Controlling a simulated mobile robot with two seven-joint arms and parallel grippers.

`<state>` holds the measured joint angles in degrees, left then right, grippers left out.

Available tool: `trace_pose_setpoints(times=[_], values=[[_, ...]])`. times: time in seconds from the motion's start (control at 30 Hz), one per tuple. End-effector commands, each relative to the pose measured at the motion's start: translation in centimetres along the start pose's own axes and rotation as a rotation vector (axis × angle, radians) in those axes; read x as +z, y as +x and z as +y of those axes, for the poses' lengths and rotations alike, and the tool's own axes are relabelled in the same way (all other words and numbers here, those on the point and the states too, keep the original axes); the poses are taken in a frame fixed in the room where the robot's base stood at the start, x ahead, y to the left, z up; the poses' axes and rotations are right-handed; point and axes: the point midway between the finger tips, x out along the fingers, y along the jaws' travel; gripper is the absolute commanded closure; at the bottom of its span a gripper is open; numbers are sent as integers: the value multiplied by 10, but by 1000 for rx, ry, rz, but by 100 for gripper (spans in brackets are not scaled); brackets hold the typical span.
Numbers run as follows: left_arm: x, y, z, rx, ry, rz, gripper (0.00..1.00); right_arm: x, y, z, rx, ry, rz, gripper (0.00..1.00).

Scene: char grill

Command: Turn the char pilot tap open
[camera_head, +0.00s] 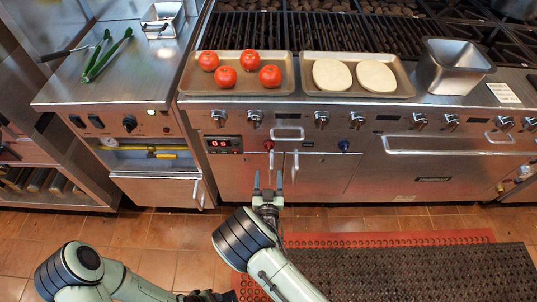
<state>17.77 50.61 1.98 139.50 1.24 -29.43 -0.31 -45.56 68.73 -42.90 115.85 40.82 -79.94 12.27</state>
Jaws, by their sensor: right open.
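A small red tap (268,145) and a small blue tap (343,146) sit on the stainless front below the row of knobs. I cannot tell from any label which is the char pilot tap. My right gripper (268,181) is open and empty, its two fingers pointing at the front just below the red tap in the picture, with no contact visible. My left gripper (206,296) shows only in part at the bottom edge, low and away from the front; its fingers are not clear.
The char grill grate (310,34) lies behind a tray of tomatoes (200,83) and a tray with two pale rounds (345,92). A metal container (452,68) stands right. A yellow pipe (165,155) runs at left. A dark mat (410,272) covers the floor.

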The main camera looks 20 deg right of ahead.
Motion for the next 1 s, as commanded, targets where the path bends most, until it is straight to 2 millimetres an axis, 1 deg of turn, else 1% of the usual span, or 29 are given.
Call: trace_pose_setpoints(times=[0.03,0.2,0.4,0.5,0.6,0.9,0.93,0.97,1.0], values=[[-3,3,-1,-1,-1,8,57,1,12,0,2,2,2,36],[-14,10,-4,-3,-4,38,57,2,49,1,1,1,0,36],[-25,17,-7,-5,-7,70,57,3,83,0,1,0,-3,36],[-29,19,-8,-6,-8,82,57,3,94,1,1,0,-3,36],[-32,20,-9,-6,-8,89,57,3,100,0,0,-1,-4,36],[-33,20,-9,-6,-8,92,57,2,103,0,0,-1,-5,36],[-33,20,-9,-6,-8,92,57,2,103,0,0,-1,-5,39],[-32,20,-9,-6,-8,92,57,2,103,0,0,-1,-5,49],[-32,20,-9,-6,-8,92,57,2,103,0,0,-1,-5,62]])
